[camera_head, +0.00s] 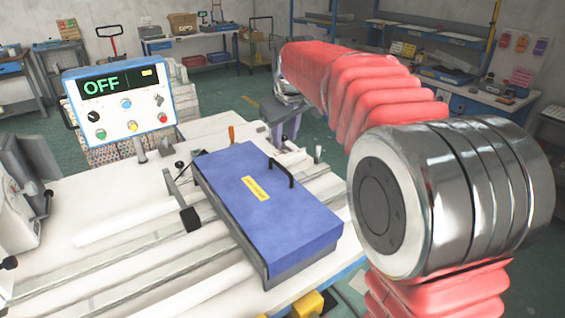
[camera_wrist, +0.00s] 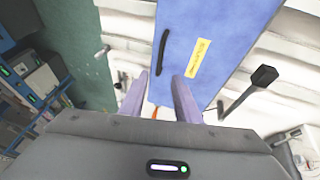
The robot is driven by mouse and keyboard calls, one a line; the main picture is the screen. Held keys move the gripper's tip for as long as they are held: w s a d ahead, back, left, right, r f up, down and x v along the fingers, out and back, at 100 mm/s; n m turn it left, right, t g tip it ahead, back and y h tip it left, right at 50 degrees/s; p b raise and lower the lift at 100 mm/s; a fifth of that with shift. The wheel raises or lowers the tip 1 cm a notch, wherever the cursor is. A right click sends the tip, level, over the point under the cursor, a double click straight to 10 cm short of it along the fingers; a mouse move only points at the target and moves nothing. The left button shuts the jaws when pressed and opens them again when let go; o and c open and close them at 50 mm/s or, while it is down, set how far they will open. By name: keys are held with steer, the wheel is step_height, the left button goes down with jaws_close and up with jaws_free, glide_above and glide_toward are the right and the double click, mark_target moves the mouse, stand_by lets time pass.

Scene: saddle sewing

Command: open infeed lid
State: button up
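The blue infeed lid (camera_head: 250,215) lies flat and looks closed on its grey base on the white machine table. It has a black bar handle (camera_head: 282,172) near its far right edge and a yellow label. The lid (camera_wrist: 215,35) and its handle (camera_wrist: 162,52) also show in the wrist view, ahead of my fingers. My gripper (camera_head: 287,125) is beyond the lid's far right side in the head view. Its two purple fingers (camera_wrist: 160,88) are spread apart with nothing between them, and the handle is apart from them.
A control panel (camera_head: 120,98) reading OFF stands at the left of the table. A lever with a black block (camera_head: 190,218) is beside the lid's left side. Rails run across the table's front. Green floor (camera_head: 215,90) lies beyond, with benches along the walls.

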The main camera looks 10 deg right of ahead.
mark_target(282, 168)
steer(key=x, duration=1.4)
steer(key=shift+r, duration=0.1)
steer(key=shift+c, duration=0.5)
jaws_close()
steer(key=shift+d, duration=0.15)
